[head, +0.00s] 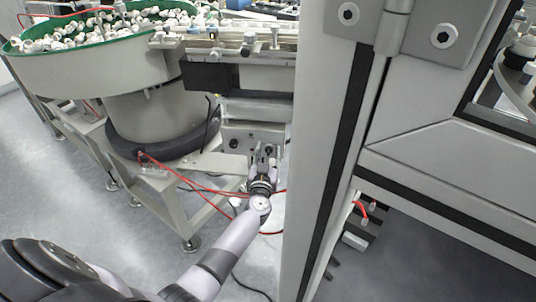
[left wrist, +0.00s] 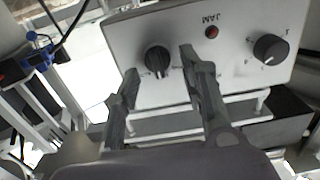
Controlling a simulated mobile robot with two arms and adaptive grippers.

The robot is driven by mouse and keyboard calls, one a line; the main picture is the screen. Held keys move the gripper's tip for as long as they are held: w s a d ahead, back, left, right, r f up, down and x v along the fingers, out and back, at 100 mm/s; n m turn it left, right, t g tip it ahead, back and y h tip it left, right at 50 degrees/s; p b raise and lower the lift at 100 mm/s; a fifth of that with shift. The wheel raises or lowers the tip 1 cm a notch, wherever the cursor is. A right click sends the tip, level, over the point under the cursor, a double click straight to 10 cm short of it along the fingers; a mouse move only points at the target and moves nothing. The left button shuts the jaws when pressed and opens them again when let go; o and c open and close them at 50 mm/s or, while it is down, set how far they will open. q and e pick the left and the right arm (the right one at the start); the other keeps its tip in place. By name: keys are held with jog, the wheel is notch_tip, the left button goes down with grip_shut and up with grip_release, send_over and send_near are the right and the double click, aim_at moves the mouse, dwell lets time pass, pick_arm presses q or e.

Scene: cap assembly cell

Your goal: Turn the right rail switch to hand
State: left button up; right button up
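The control panel (left wrist: 235,75) is a pale box with two black knobs and a small red JAM lamp (left wrist: 211,32). Its lettering is upside down in the left wrist view. The right rail switch (left wrist: 157,60) is the knob at picture left there; it shows on the right of the panel in the head view (head: 268,150). The other knob (left wrist: 270,48) also shows in the head view (head: 233,143). My left gripper (left wrist: 159,66) is open and empty, its fingers appearing either side of the right switch. I cannot tell whether they touch it. My right gripper is out of view.
A green-rimmed bowl feeder (head: 75,75) full of white caps stands at the left. A large grey cabinet frame (head: 325,150) rises just right of my left forearm. Red tubes (head: 205,190) run low near my left wrist. A blue fitting (left wrist: 38,52) stands beside the panel.

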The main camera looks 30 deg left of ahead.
pick_arm(q)
jog(key=shift+w, duration=0.1)
jog(key=shift+c, duration=0.4)
grip_shut()
